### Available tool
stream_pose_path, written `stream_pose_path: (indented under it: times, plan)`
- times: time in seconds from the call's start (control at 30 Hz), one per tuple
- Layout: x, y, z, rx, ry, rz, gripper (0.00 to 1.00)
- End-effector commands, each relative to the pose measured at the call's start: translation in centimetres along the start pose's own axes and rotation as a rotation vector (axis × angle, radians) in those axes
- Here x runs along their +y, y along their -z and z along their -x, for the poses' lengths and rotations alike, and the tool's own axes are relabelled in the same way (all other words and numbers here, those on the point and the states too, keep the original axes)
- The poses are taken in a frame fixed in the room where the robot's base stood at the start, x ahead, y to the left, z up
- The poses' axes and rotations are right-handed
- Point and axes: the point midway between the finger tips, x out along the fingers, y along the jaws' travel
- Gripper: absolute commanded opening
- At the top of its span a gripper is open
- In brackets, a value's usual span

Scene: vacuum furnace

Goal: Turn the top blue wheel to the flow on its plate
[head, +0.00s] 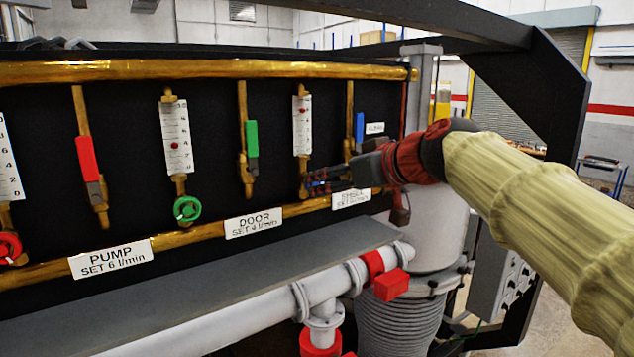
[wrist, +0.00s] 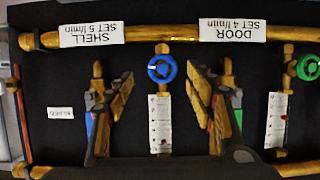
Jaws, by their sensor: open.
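In the wrist view, which shows the panel upside down, a blue wheel (wrist: 162,68) with a pale mark sits on a brass pipe at the end of a white flow scale (wrist: 160,125). A red float shows low in that picture, at the scale's far end from the wheel. The plate beside it (wrist: 91,34) reads SHELL SET 5 l/min. My gripper (wrist: 160,85) is open, with one finger on each side of the wheel and clear gaps to both. In the head view my gripper (head: 318,184) is at the panel and largely hides the wheel.
A green wheel (head: 187,208) and DOOR plate (head: 253,222) lie to the left, then a PUMP plate (head: 110,258) and red wheel (head: 9,247). Coloured valve levers hang between scales. A brass pipe (wrist: 290,34) runs close by. A grey ledge (head: 220,275) juts out below.

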Motion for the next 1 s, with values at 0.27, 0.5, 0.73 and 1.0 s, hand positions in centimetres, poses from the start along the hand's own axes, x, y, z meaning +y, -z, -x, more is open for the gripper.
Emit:
stream_pose_path:
  times: [0.27,0.5,0.73,1.0]
  plan:
    - [-0.1,0.2,-4.2,-0.001,0.003,-0.002,0.54]
    - [-0.1,0.1,-6.0,0.000,0.001,-0.001,0.54]
    - [-0.1,0.0,-6.2,0.000,0.000,-0.001,0.54]
    - [-0.1,0.0,-6.2,0.000,0.000,-0.001,0.41]
